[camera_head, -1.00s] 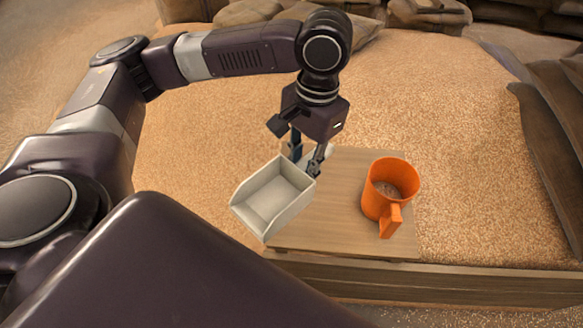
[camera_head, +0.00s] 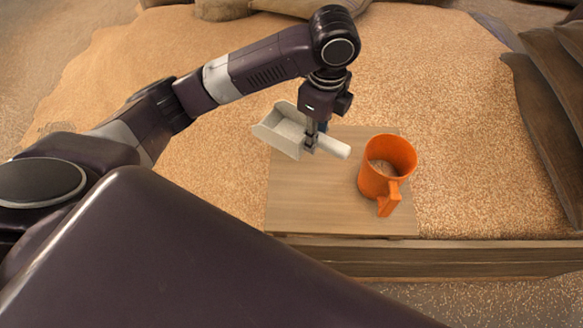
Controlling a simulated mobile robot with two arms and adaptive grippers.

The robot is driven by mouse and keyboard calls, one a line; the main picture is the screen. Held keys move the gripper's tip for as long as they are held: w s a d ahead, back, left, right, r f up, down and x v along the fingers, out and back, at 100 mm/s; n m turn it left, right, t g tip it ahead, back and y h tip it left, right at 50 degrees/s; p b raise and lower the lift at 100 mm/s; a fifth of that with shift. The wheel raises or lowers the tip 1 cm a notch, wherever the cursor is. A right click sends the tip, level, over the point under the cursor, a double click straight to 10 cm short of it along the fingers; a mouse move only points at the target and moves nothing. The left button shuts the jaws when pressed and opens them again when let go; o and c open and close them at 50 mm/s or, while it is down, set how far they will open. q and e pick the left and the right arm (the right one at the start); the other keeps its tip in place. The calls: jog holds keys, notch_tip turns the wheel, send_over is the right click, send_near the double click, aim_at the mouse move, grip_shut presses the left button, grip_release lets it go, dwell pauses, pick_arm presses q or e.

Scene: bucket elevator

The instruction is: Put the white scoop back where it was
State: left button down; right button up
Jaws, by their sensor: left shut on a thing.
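The white scoop (camera_head: 283,128) is in my left gripper (camera_head: 311,146), which is shut on it near where the handle meets the pan. The scoop's pan points left and its handle (camera_head: 334,147) points right, toward the orange cup. The scoop appears over the back part of the wooden board (camera_head: 308,205); I cannot tell whether it touches the board. The pan looks empty where I can see into it. My right gripper is not in view.
An orange cup (camera_head: 375,184) with grain inside stands on the board's right side, close to the scoop's handle. A wooden beam (camera_head: 440,260) runs along the front, and sacks (camera_head: 545,125) lie at right. The board's front left is clear.

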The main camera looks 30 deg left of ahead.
pick_arm(q)
jog(key=shift+f+m, duration=0.4)
jog(key=shift+m, duration=0.2)
jog(key=shift+w+f+m, duration=0.25)
jog(key=shift+f+m, duration=0.25)
jog(key=shift+m, duration=0.2)
notch_tip(320, 180, down, 20)
jog(key=shift+r+p, duration=0.1)
jog(key=shift+p, duration=0.45)
jog(key=c, duration=1.7)
grip_release()
